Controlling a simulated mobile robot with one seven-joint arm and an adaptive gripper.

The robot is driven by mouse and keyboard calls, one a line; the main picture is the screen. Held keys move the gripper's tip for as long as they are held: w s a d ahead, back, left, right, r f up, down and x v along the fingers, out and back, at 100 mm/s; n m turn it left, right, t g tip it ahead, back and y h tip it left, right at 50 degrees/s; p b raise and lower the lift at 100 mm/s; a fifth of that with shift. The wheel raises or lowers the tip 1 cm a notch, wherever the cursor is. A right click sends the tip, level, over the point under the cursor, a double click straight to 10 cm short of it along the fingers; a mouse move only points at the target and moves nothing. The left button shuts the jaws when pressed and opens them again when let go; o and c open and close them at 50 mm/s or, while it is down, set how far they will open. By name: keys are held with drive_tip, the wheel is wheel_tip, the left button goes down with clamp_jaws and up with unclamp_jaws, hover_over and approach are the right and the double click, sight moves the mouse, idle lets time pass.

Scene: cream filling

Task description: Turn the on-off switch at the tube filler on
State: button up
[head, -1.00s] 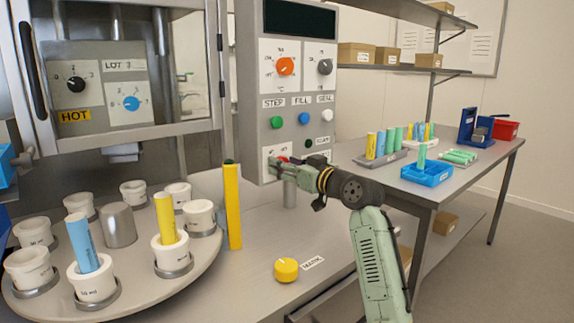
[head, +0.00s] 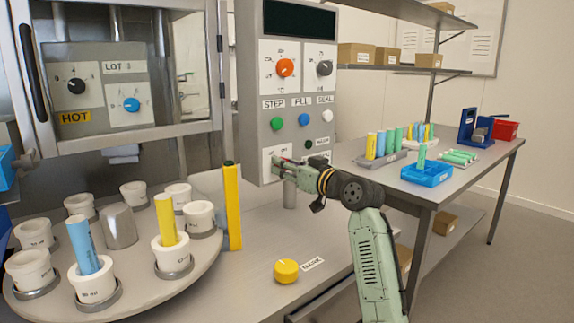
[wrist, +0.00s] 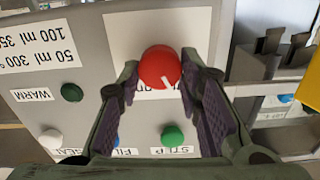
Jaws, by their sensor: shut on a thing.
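The on-off switch is a round red knob (wrist: 160,66) with a white pointer line, on a white label plate low on the tube filler's grey panel (head: 249,110). In the wrist view, which is upside down, its pointer line points down and slightly right. My gripper (wrist: 161,74) has one finger on each side of the knob and is shut on it. In the head view my gripper (head: 283,163) is at the panel's bottom edge and hides most of the knob. The label by the knob is mostly covered.
Above the switch are a green STEP button (head: 277,123), a blue FILL button (head: 304,119) and a white SEAL button (head: 327,116). A yellow post (head: 232,205) stands left of the panel, beside the turntable (head: 130,285) with cups.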

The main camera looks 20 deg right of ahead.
drive_tip(key=m+p, duration=0.7)
drive_tip(key=m, duration=0.4)
drive_tip(key=shift+d+p, duration=0.15)
drive_tip(key=shift+p, duration=0.25)
drive_tip(key=shift+f, duration=0.1)
drive_tip(key=o, duration=1.1)
drive_tip(key=v, duration=1.2)
